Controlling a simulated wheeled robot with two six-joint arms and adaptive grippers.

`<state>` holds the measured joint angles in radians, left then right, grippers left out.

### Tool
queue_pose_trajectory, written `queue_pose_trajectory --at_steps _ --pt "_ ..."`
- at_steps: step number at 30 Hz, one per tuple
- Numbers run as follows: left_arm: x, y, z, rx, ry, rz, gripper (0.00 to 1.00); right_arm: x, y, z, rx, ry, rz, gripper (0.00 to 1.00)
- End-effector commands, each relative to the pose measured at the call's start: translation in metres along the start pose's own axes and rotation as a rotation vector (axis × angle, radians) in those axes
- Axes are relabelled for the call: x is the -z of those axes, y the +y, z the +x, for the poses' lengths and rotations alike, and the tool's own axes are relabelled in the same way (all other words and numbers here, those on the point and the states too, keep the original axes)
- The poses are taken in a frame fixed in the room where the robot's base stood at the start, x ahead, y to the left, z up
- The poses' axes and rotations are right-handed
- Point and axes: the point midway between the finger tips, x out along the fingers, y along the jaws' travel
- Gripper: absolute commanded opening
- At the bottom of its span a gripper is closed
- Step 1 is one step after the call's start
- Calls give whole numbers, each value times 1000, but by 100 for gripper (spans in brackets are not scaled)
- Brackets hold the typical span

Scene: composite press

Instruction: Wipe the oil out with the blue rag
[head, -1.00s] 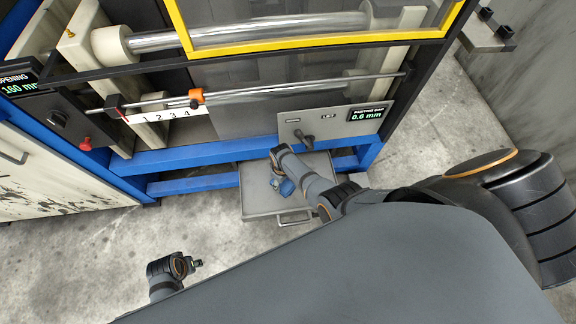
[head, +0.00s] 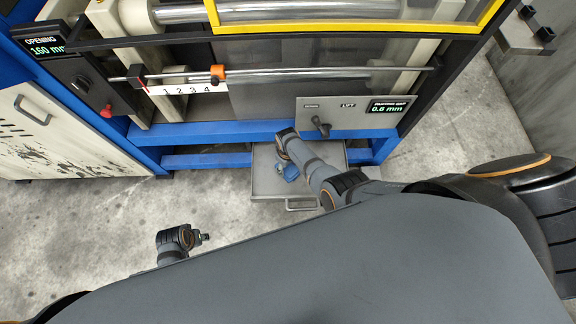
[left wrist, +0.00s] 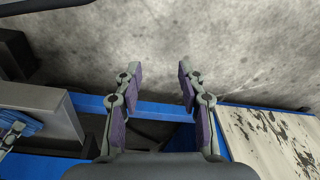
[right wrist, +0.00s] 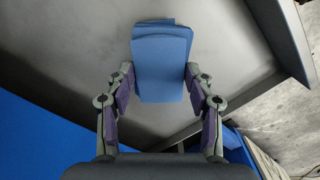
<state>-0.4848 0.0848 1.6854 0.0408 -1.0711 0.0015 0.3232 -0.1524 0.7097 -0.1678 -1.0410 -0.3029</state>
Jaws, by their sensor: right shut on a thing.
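The blue rag (head: 290,172) is in my right gripper, over the shallow grey tray (head: 264,188) at the foot of the press. In the right wrist view the folded rag (right wrist: 162,65) sits between the fingers of my right gripper (right wrist: 160,78), which is shut on it. The grey tray floor (right wrist: 70,45) lies beyond it, with shading that I cannot clearly tell from oil. My left gripper (left wrist: 157,72) is open and empty, above bare concrete to the left of the tray. The rag also shows at the left edge of the left wrist view (left wrist: 17,130).
The press has a blue lower frame (head: 205,160) behind the tray and a control panel (head: 345,116) above it. A stained white cabinet (head: 60,140) stands at the left. The tray's front handle (head: 301,207) sticks out. The concrete floor (head: 110,230) at left is clear.

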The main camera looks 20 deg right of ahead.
Motion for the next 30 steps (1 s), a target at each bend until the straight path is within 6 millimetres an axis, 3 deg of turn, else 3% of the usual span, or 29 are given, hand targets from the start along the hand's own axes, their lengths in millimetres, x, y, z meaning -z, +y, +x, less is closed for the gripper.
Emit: queue_pose_trajectory --at_steps 3,16,25,28,30 --pt "3 -1 -22 0 0 0 40 0 0 -22 0 1 0 18" --pt "8 -2 -63 0 0 0 40 0 0 -62 -1 1 0 18" --pt "5 -3 -55 1 -3 -1 40 0 0 -59 -1 1 0 18" --pt "-8 -6 -31 7 -9 -3 40 0 0 -59 -1 1 0 18" --pt "-28 -9 -2 13 -17 -4 40 0 0 -59 -1 1 0 18"
